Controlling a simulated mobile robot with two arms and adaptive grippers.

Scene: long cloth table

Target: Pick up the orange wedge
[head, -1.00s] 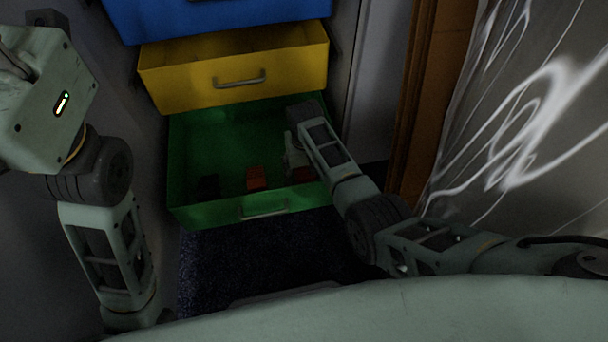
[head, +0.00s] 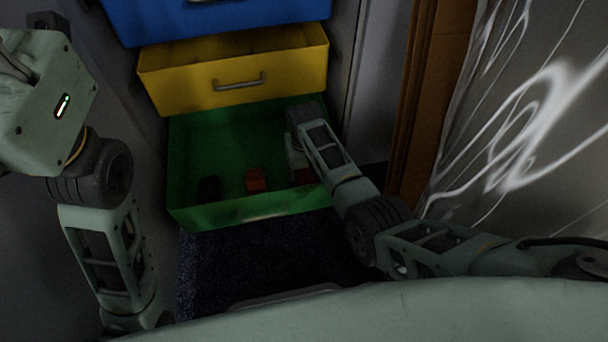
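A small orange-red block (head: 257,179), which may be the orange wedge, lies on the floor of the open green drawer (head: 236,212), near its front wall. Its exact shape is too dark to tell. My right arm reaches over the right side of the drawer, and my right gripper (head: 296,158) points down inside it, to the right of the block. Its fingers are mostly hidden behind my arm, so I cannot see whether they hold anything. My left arm is raised at the left edge, and its gripper fingers are out of the picture.
A dark object (head: 208,188) lies left of the block. A reddish object (head: 304,176) is partly hidden by my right arm. An open yellow drawer (head: 290,75) and a blue drawer (head: 240,12) are above. Dark carpet (head: 215,265) lies in front.

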